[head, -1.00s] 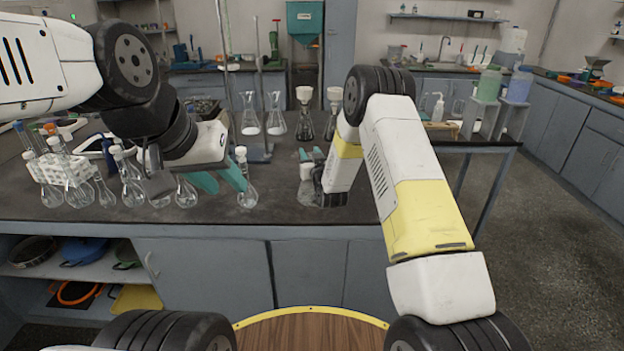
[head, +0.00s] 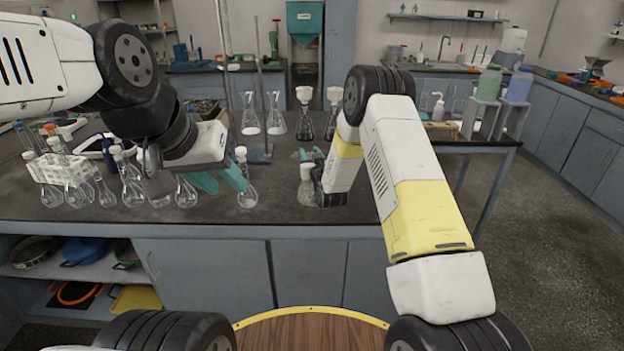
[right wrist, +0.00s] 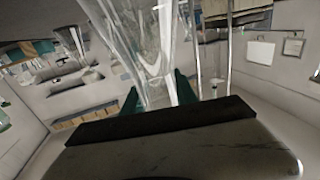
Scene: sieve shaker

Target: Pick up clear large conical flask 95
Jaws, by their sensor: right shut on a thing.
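My right gripper (head: 311,157) reaches down to the bench near its front edge, and its teal fingers are shut on a clear conical flask (head: 306,196). The flask's clear base shows on or just above the bench, and the gripper and wrist hide part of it. In the right wrist view, clear glass of the flask (right wrist: 155,65) stands between the teal fingers. My left gripper (head: 220,180) is open and empty, its teal fingers spread above the bench, beside a stoppered round flask (head: 247,197).
More conical flasks (head: 276,120) stand at the back of the bench (head: 285,215) by the metal stands. A white tube rack (head: 62,172) and several stoppered flasks (head: 132,190) crowd the left. The bench right of my right arm is mostly clear.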

